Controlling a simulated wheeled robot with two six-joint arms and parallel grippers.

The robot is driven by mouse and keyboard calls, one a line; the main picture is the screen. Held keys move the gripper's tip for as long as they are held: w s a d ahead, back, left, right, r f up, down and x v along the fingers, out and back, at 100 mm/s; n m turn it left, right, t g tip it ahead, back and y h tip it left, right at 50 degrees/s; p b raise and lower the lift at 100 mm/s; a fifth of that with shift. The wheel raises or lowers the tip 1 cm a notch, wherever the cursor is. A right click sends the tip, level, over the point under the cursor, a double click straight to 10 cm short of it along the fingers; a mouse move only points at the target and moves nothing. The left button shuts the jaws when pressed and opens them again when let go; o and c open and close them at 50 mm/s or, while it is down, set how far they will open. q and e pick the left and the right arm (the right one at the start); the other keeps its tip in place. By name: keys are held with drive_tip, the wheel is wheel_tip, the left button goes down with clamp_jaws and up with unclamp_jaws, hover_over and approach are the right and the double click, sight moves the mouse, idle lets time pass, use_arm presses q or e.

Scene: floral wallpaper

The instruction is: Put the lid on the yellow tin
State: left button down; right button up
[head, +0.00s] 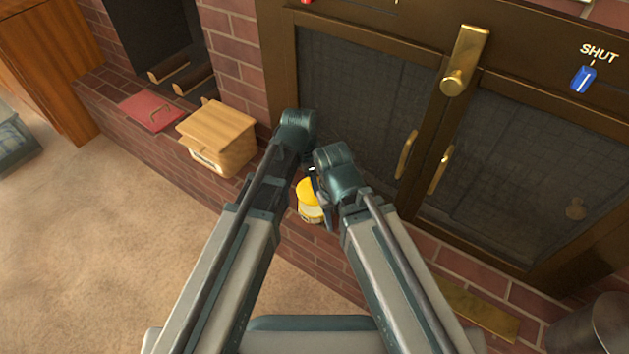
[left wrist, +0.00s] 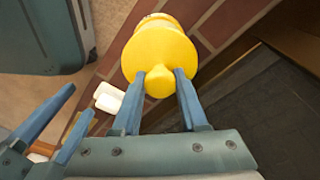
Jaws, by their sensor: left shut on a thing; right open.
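The yellow tin (head: 312,214), with a pale label, stands on the brick ledge between my arms in the head view. Its yellow lid (head: 306,188) is at its top. In the left wrist view the round lid (left wrist: 158,48) has a knob, and my left gripper (left wrist: 160,88) is shut on that knob. The lid covers nearly all of the tin there; I cannot tell whether it is fully seated. My right gripper (head: 326,204) is close beside the tin on its right, open; its fingers also show at the left of the left wrist view (left wrist: 60,125).
A wooden box (head: 222,140) and a red flat piece (head: 150,112) lie on the ledge to the left. Dark-framed mesh doors (head: 350,90) with brass handles stand close behind and right of the grippers. Small white pieces (left wrist: 108,98) show beside the tin in the left wrist view.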

use_arm(q)
drive_tip(key=shift+f+b, duration=2.8)
drive_tip(key=shift+f, duration=0.2)
use_arm(e)
drive_tip(key=shift+f, duration=3)
use_arm(q)
drive_tip(key=shift+f, duration=0.15)
use_arm(e)
drive_tip(key=shift+f, duration=0.15)
use_arm(q)
unclamp_jaws()
drive_tip(key=shift+r+p, duration=3.4)
drive_tip(key=shift+r, duration=0.2)
use_arm(e)
wheel_tip(320, 180, up, 7)
